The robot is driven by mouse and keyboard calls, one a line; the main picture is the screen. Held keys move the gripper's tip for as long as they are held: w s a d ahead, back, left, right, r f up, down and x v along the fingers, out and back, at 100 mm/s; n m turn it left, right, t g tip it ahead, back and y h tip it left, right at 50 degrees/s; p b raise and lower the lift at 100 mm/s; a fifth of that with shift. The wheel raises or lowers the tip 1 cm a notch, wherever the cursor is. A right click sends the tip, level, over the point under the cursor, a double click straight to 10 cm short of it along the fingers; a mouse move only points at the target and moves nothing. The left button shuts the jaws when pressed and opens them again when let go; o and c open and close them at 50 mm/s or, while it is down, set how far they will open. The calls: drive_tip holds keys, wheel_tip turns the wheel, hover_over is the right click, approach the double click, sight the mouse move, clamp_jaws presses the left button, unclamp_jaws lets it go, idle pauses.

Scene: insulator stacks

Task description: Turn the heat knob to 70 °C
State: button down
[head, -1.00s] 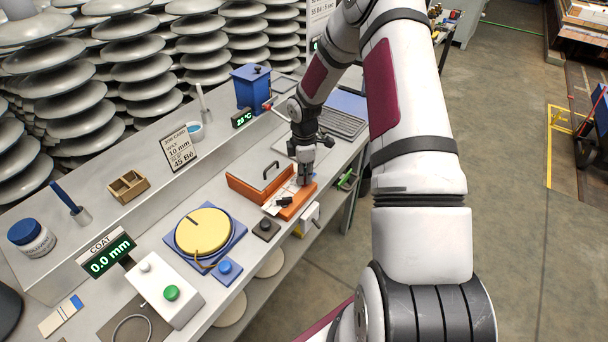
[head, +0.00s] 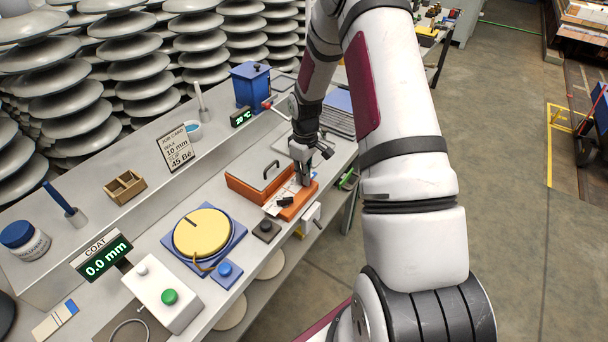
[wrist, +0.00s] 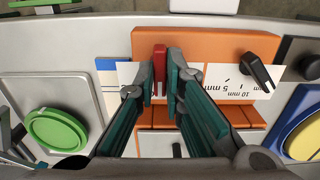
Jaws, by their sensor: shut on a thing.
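The orange unit (head: 288,211) stands near the bench's right front edge and shows close in the wrist view (wrist: 207,42). A red knob (wrist: 159,57) stands on its white scale strip, and the fingers cover the scale around it. My gripper (wrist: 160,76) is shut on the red knob, one finger on each side. In the head view my gripper (head: 304,181) is over the orange unit and hides the knob. A small green display (head: 242,118) behind appears to read 20 °C.
A black knob (wrist: 259,72) with a millimetre scale is on the same unit. A yellow disc (head: 202,233), a blue button (head: 225,270) and a COAT display (head: 105,257) reading 0.0 mm are to the left. A blue box (head: 250,86) stands behind.

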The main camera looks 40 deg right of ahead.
drive_tip(key=m+b, duration=0.1)
drive_tip(key=m, duration=0.4)
drive_tip(key=shift+w, duration=0.1)
drive_tip(key=shift+m+b, duration=0.65)
drive_tip(key=shift+m, duration=1.35)
drive_tip(key=c, duration=1.7)
unclamp_jaws()
drive_tip(key=shift+r, duration=0.15)
wheel_tip(320, 180, up, 12)
drive_tip(key=shift+f, duration=0.1)
